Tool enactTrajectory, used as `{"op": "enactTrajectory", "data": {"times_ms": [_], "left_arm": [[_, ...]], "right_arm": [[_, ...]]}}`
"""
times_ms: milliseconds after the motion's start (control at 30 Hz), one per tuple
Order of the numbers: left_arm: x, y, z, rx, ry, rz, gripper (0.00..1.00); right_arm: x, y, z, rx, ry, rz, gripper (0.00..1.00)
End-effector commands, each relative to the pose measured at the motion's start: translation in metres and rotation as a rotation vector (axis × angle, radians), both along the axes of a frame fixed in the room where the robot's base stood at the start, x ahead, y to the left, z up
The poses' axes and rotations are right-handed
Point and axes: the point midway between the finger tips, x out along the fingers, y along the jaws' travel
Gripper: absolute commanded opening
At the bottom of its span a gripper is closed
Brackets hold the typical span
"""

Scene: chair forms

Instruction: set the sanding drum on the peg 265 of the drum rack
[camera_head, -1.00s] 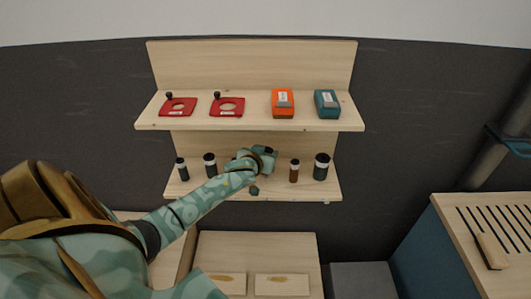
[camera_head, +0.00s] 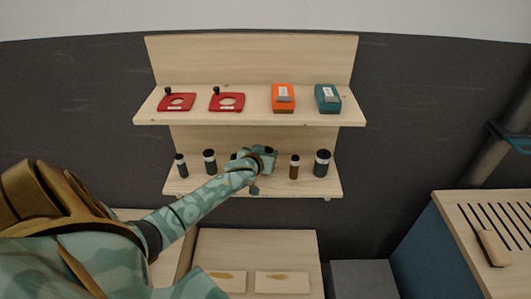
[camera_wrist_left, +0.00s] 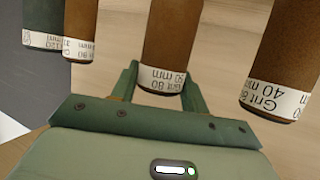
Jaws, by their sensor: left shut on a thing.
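My left gripper (camera_head: 264,156) is at the middle of the lower shelf (camera_head: 230,190), among a row of sanding drums. In the left wrist view its two fingers (camera_wrist_left: 160,90) stand on either side of a brown drum (camera_wrist_left: 172,42) with a white label reading "80" and "mm", and it is shut on this drum. In the head view the gripper mostly hides the held drum. Another brown drum (camera_wrist_left: 278,62), labelled grit 80, 40 mm, is to the right in the wrist view. I cannot make out a drum rack or peg 265. My right gripper is not in view.
Drums stand close on both sides, including a black one (camera_head: 322,164) and a slim brown one (camera_head: 294,168). Above is an upper shelf (camera_head: 200,119) with two red plates, an orange box (camera_head: 283,98) and a teal box (camera_head: 327,99). A slotted-top cabinet (camera_head: 455,215) is at the right.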

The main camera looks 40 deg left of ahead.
Motion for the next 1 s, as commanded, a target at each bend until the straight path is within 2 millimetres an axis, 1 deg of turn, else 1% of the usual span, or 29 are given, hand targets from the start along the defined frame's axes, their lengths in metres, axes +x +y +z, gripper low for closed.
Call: {"op": "enactTrajectory", "data": {"times_ms": [533,567,600,633,900,1000], "left_arm": [[0.0002,0.0002,-0.0111,0.002,-0.001,0.001,0.18],[0.0002,0.0002,-0.0104,0.002,-0.001,0.001,0.53],[0.0001,0.0002,-0.0102,0.002,-0.001,0.001,0.64],[0.0001,0.0002,-0.0102,0.001,-0.001,0.000,0.70],[-0.0008,-0.0001,-0.0106,0.001,0.001,0.001,0.70],[-0.0063,-0.0022,-0.0084,0.000,0.001,0.000,0.70]], "right_arm": [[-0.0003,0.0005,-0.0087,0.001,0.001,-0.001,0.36],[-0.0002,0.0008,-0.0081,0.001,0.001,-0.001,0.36],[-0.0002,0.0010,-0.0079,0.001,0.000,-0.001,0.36],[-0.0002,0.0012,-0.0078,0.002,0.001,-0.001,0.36],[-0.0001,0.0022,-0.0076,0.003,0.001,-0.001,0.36],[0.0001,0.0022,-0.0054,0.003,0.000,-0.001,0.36]]}}
